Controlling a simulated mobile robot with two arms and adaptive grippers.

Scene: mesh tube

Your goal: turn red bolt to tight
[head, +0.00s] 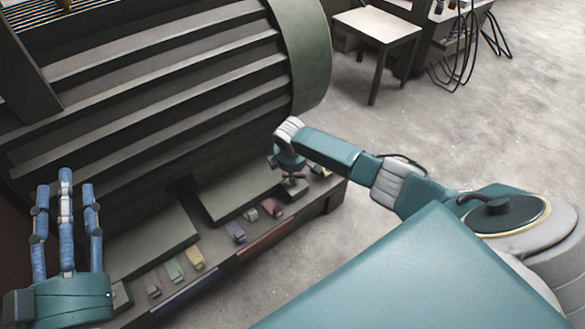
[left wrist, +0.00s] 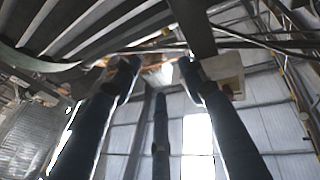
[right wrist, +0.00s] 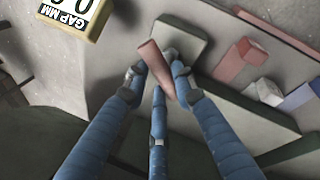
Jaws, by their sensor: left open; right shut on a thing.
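The red bolt shows as a dull red bar (right wrist: 155,68) between the fingertips of my right gripper (right wrist: 160,80) in the right wrist view. That gripper is shut on it, and the fingers hide the bar's lower end. In the head view my right gripper (head: 291,170) is at the right end of the machine's ledge, where the bolt is too small to make out clearly. My left gripper (head: 65,182) is open and empty at the lower left, its fingers pointing up. The left wrist view (left wrist: 160,80) shows nothing between its fingers.
A large ribbed drum machine (head: 150,90) fills the upper left. Small coloured blocks, including a yellow one (head: 195,258) and a blue one (head: 235,232), line its ledge. A yellow "GAP MM" display (right wrist: 75,15) is partly cut off.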

